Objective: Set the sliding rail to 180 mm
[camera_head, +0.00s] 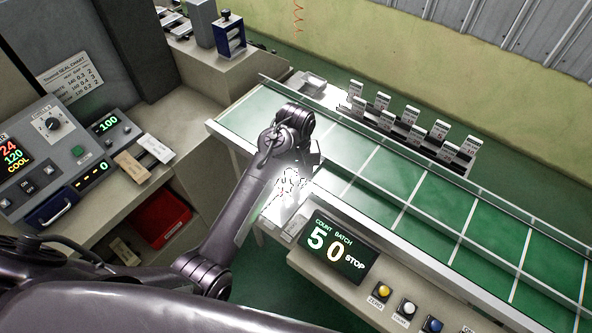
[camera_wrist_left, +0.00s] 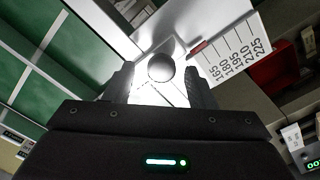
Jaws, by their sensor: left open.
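In the left wrist view a round grey knob (camera_wrist_left: 160,67) sits on a bright metal part. A white scale plate (camera_wrist_left: 258,68) beside it reads 165, 180, 195, 210 and 225. A red pointer (camera_wrist_left: 200,48) lies at the 165 end of the scale; its exact reading is unclear. My left gripper (camera_wrist_left: 159,82) is open, with a finger on each side of the knob; I cannot tell whether they touch it. In the head view the left gripper (camera_head: 291,184) is over the near edge of the green conveyor (camera_head: 345,150), in strong glare, and the knob cannot be made out. My right gripper is out of view.
Several white tags (camera_head: 411,116) line the conveyor's far side. A control panel (camera_head: 45,150) and a red bin (camera_head: 160,218) are at the left.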

